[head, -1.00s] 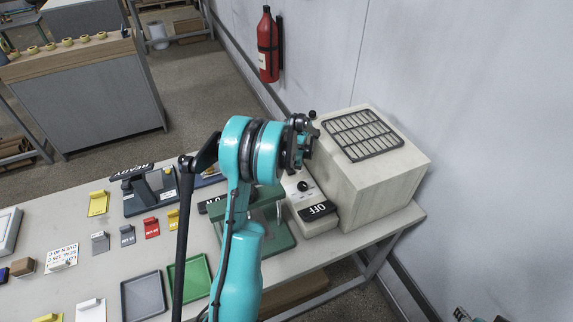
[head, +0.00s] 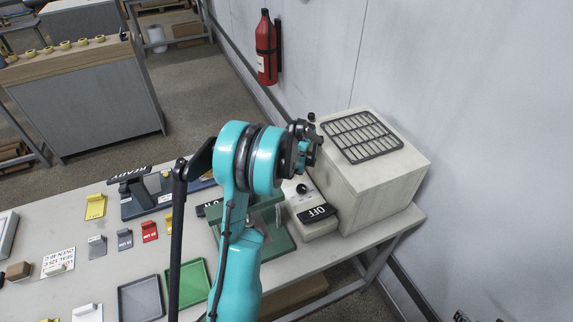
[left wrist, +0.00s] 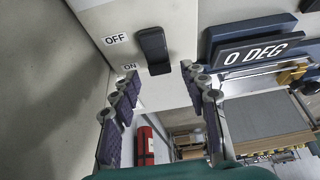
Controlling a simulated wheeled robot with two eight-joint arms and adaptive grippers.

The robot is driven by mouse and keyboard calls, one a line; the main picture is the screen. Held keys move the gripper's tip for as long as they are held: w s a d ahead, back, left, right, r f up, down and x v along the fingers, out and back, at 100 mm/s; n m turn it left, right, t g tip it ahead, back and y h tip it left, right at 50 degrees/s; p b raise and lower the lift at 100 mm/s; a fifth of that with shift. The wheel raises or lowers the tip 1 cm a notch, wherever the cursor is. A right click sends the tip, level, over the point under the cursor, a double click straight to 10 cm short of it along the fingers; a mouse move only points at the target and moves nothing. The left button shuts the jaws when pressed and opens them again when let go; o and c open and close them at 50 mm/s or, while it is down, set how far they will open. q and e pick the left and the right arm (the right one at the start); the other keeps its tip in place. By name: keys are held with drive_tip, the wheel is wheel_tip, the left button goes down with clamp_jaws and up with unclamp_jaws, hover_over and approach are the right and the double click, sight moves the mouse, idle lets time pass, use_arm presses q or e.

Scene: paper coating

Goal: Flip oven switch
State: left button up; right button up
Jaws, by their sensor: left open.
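The oven (head: 375,165) is a pale box with a dark grille on top, at the right end of the table. A low control box (head: 320,228) with a dark knob and an OFF sign (head: 316,214) stands at its front. In the left wrist view the black switch (left wrist: 153,50) sits on a pale panel, beside OFF and ON labels. My left gripper (left wrist: 162,84) is open and empty, its fingers spread below the switch. In the head view my left gripper (head: 306,145) is beside the oven, its fingertips hard to make out. Dark parts at the lower right edge may be my right gripper (head: 463,316).
A green press-like stand (head: 280,242) is close to my arm. Trays and small coloured blocks cover the table's left side. A fire extinguisher (head: 266,48) hangs on the wall behind. A 0 DEG sign (left wrist: 263,52) is right of the switch in the wrist view.

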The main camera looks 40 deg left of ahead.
use_arm(q)
drive_tip(key=v, duration=1)
drive_tip(key=shift+r, duration=0.25)
drive_tip(key=shift+s+d, duration=0.1)
drive_tip(key=shift+d, duration=0.05)
